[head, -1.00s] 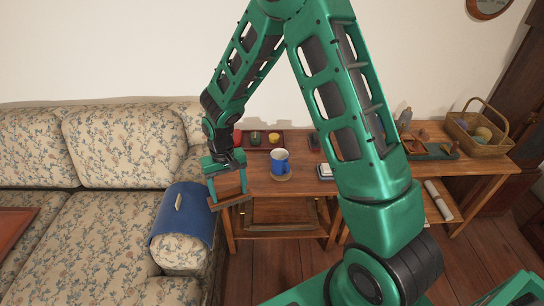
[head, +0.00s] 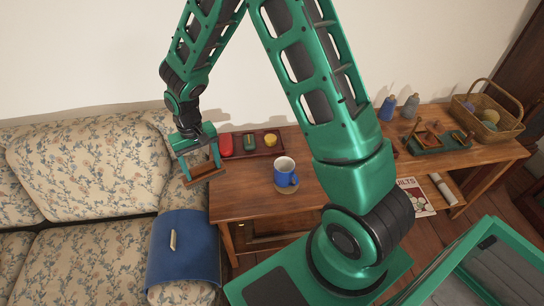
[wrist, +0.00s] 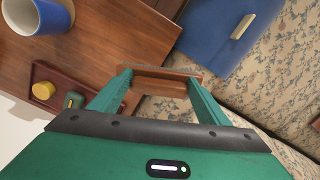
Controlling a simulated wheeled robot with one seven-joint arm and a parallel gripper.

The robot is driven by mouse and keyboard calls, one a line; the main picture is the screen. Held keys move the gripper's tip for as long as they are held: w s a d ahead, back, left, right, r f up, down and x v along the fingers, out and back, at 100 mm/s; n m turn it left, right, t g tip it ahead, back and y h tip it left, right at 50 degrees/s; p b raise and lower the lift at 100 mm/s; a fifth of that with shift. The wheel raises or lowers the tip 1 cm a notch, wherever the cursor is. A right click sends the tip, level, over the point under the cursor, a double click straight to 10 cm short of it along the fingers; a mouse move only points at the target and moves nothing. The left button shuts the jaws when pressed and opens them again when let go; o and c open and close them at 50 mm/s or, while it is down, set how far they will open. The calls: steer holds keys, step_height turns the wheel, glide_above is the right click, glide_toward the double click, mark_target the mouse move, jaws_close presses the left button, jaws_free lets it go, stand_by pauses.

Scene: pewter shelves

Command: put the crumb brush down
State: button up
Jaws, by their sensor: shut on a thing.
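The crumb brush, a brown wooden bar (head: 207,177), is held between the two green fingers of my gripper (head: 203,172). It is in the air by the left edge of the wooden side table (head: 240,200), beside the sofa arm. In the wrist view the brush (wrist: 160,84) spans the gap between the fingertips (wrist: 162,78), with the table edge and sofa beyond it. I cannot tell its exact height above the table. Its bristles are not clearly visible.
A dark red tray (head: 261,151) with red, green and yellow items stands at the table's back. A blue cloth (head: 190,262) with a pale object (head: 173,240) covers the sofa arm. The table's front left is clear.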

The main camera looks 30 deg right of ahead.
steer(key=shift+w+d, duration=0.15)
steer(key=shift+w, duration=0.1)
steer(key=shift+s+d+f, duration=0.45)
steer(key=shift+d+f, duration=1.35)
steer(key=shift+f, duration=0.05)
steer(key=shift+s+d+f, duration=0.45)
steer(key=shift+d+f, duration=1.35)
steer(key=shift+s+d+f, duration=0.45)
steer(key=shift+d+f, duration=1.35)
steer(key=shift+f, duration=0.05)
steer(key=o, duration=0.9)
steer(key=shift+f, duration=0.1)
steer(key=shift+o, duration=0.2)
